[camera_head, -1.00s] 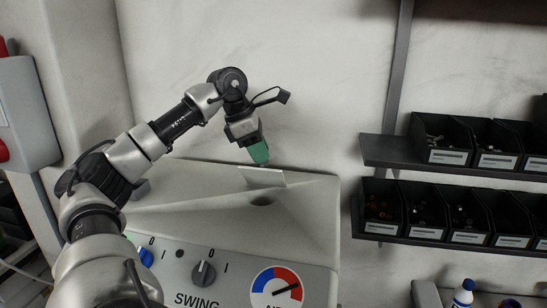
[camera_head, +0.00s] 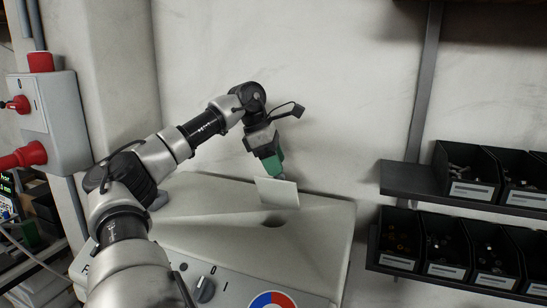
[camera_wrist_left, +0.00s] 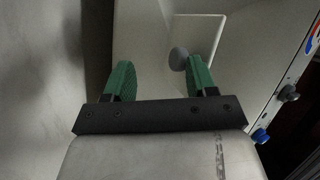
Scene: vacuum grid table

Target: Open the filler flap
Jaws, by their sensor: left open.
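The filler flap is a thin pale plate (camera_head: 278,193) standing tilted up from the top of the machine housing (camera_head: 215,205). In the left wrist view it is a pale square panel (camera_wrist_left: 207,32). A round grey knob (camera_wrist_left: 178,59) sits by its left edge, close to the right finger. My left gripper (camera_head: 275,170) has green fingers and is just behind the flap's upper edge. In the left wrist view my left gripper (camera_wrist_left: 158,64) is open with its fingers apart. I cannot tell whether a finger touches the flap. My right gripper does not show.
A shallow hollow (camera_head: 273,221) lies in front of the flap. A control panel with a grey knob (camera_head: 205,289) and a red-blue dial (camera_head: 272,300) is below. Shelves with black bins (camera_head: 447,256) stand right.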

